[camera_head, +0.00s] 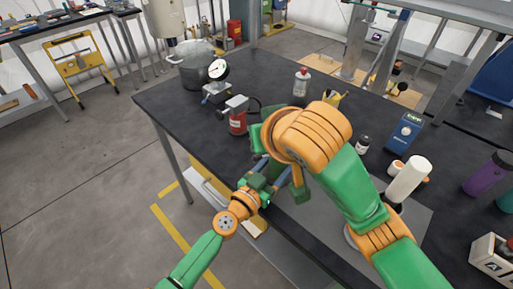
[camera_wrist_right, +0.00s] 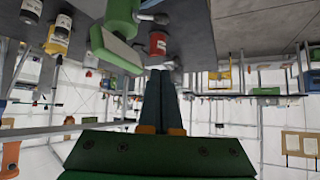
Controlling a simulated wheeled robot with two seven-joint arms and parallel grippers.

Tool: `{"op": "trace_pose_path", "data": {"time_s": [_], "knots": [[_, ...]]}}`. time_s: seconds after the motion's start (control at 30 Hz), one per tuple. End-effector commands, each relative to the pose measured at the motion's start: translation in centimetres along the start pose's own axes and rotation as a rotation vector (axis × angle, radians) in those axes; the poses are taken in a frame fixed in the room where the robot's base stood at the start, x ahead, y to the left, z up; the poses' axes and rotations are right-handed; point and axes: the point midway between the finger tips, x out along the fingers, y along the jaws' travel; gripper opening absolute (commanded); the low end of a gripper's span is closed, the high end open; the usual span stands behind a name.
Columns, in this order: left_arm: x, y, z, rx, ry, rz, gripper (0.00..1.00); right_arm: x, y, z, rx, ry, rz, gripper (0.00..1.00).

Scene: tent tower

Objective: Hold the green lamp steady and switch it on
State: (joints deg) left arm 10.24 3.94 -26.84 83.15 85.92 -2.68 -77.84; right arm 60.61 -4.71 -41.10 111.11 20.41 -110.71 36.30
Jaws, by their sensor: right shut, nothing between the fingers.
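The green lamp stands on the dark table, partly hidden behind my right wrist in the head view (camera_head: 267,127). In the right wrist view, which is upside down, its green body and flat head (camera_wrist_right: 118,48) show left of my fingers. My left gripper (camera_head: 273,171) is at the table's near edge, pointing towards the lamp. Its two grey fingers are apart; contact with the lamp cannot be made out. My right gripper (camera_wrist_right: 162,72) is shut and empty, its fingertips beside the lamp's head. The lamp's switch cannot be made out.
A red canister (camera_head: 237,122) stands just left of the lamp. A gauge (camera_head: 217,72) and a pot (camera_head: 194,65) are farther left. A blue meter (camera_head: 404,132) and a white cylinder (camera_head: 408,178) stand to the right.

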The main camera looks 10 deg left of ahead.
Motion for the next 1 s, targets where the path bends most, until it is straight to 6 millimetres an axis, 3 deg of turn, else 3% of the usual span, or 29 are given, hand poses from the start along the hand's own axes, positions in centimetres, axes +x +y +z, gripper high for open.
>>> {"op": "trace_pose_path", "data": {"time_s": [0.43,0.9,1.0], "knots": [[0.0,0.0,0.0,0.000,-0.001,0.001,0.00,0.0,0.0,0.1,-0.024,-0.028,0.003,0.00],[0.0,0.0,0.0,0.000,0.000,0.001,0.00,9.0,0.1,0.3,-0.022,-0.028,0.004,0.00],[0.0,0.0,0.0,0.000,0.000,0.001,0.00,9.3,0.1,1.3,-0.025,-0.023,0.002,0.00]]}}
